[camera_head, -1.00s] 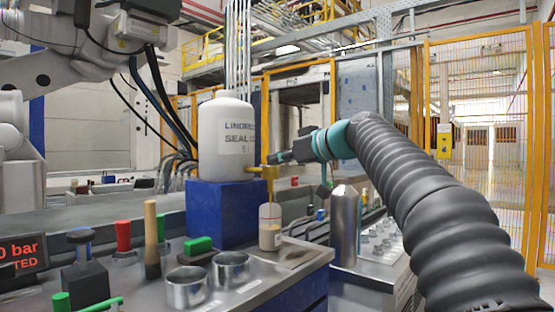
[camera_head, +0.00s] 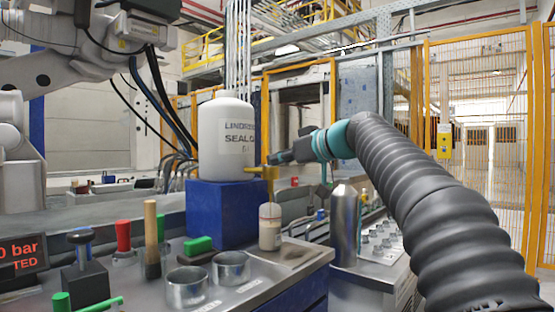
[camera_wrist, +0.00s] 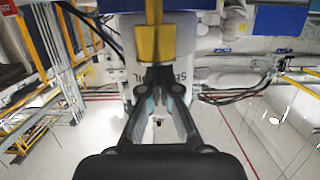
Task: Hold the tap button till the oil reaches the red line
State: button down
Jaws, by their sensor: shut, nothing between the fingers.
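A white plastic drum (camera_head: 226,140) of seal oil stands on a blue block (camera_head: 222,212). A brass tap (camera_head: 267,174) sticks out from its lower right side. A small clear bottle (camera_head: 270,232) stands under the spout, with pale oil inside up to about the thin red line near its shoulder; the exact gap is too small to tell. My gripper (camera_head: 272,158) is shut and empty, its tips at the tap. In the wrist view the fingertips (camera_wrist: 161,70) meet at the yellow tap body (camera_wrist: 154,43); I cannot tell whether they press the button.
Two metal cups (camera_head: 187,287) (camera_head: 231,268) stand on the bench front. A steel flask (camera_head: 345,222) stands right of the bottle, below my arm. A wooden handle (camera_head: 151,238), a red knob (camera_head: 123,237) and a green block (camera_head: 198,245) are at left.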

jog(key=shift+w+f, duration=0.25)
jog(key=shift+f, duration=0.4)
jog(key=s+d+r+p, duration=0.2)
jog(key=s+d+r, duration=0.4)
jog(key=d+r, duration=0.1)
jog(key=shift+s+d+r, duration=0.25)
jog(key=shift+d+r, duration=0.1)
dwell(0.4)
dwell(0.4)
